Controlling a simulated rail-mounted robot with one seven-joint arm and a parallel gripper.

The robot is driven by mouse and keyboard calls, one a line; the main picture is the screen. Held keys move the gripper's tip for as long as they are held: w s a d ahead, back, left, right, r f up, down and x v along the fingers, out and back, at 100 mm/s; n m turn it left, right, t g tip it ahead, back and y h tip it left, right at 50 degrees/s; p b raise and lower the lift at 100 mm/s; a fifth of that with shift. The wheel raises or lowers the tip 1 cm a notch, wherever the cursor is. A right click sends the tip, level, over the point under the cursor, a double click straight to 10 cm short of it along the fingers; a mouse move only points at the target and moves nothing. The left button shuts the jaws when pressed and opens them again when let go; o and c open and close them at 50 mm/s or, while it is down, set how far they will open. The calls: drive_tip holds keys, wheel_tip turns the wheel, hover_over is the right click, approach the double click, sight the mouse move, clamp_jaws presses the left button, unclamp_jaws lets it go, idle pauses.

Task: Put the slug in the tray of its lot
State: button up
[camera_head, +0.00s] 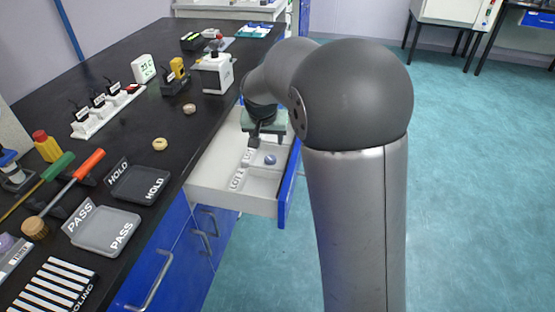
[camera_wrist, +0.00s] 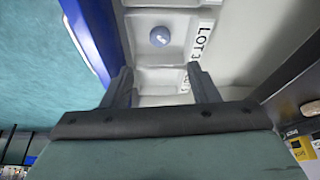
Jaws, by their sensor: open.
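A small round blue-violet slug (camera_head: 270,160) lies in a compartment of the open white drawer (camera_head: 213,186). In the wrist view the slug (camera_wrist: 159,36) sits beside a label starting with LOT (camera_wrist: 204,40); its number is hard to read. My gripper (camera_wrist: 162,85) is open, with nothing between its fingers. It hangs over the drawer, apart from the slug, with an empty compartment (camera_wrist: 160,78) beyond its fingertips. In the head view my arm hides part of the drawer. A grey PASS tray (camera_head: 104,232) and a dark HOLD tray (camera_head: 140,184) stand empty on the bench.
The drawer's blue front (camera_head: 290,180) stands out from the black bench (camera_head: 145,105). Two tan round pieces lie on the bench, one nearer (camera_head: 160,144) and one farther (camera_head: 189,108). Handled tools (camera_head: 70,180) and a white power strip (camera_head: 106,111) are at the left. Floor right of the drawer is clear.

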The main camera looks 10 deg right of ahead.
drive_tip(key=s, duration=0.4)
drive_tip(key=s+d+n+g, duration=0.1)
drive_tip(key=s, duration=0.3)
drive_tip(key=s+g, duration=0.1)
drive_tip(key=s, duration=0.4)
drive_tip(key=shift+s+d+n+y, duration=0.1)
drive_tip(key=shift+d+n+y, duration=0.2)
drive_tip(key=shift+y, duration=0.1)
drive_tip(key=s+f+n+g, duration=0.2)
drive_tip(key=s+f+n, duration=0.1)
drive_tip(key=s, duration=1.7)
drive_tip(key=shift+f+g+y, duration=0.2)
drive_tip(key=shift+g+y, duration=0.1)
drive_tip(key=shift+g, duration=0.1)
drive_tip(key=shift+a, duration=0.15)
